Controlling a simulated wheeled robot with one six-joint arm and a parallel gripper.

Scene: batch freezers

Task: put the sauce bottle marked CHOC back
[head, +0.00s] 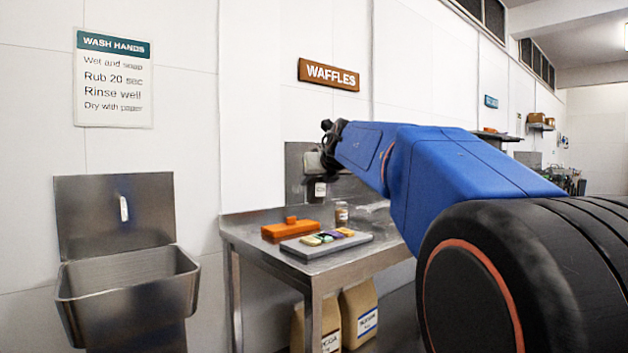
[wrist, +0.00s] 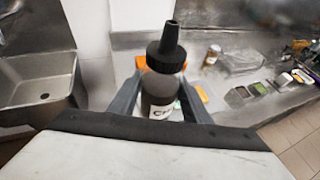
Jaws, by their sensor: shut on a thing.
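Only the first letters of the label show, reading like "CH". My gripper (wrist: 160,104) is shut on the bottle, with one finger on each side, and holds it upright. In the head view my gripper (head: 330,160) is above the back of the steel table (head: 322,264), under the WAFFLES sign (head: 329,75). There the bottle (head: 320,189) shows only as a small part with a white label below the gripper. Its base is hidden in both views.
An orange block-like item (head: 290,229) and a grey tray (head: 304,250) with several small coloured items are on the table. A small brown jar (head: 341,213) stands behind them. Bags (head: 360,314) stand under the table. A steel sink (head: 128,290) is at left.

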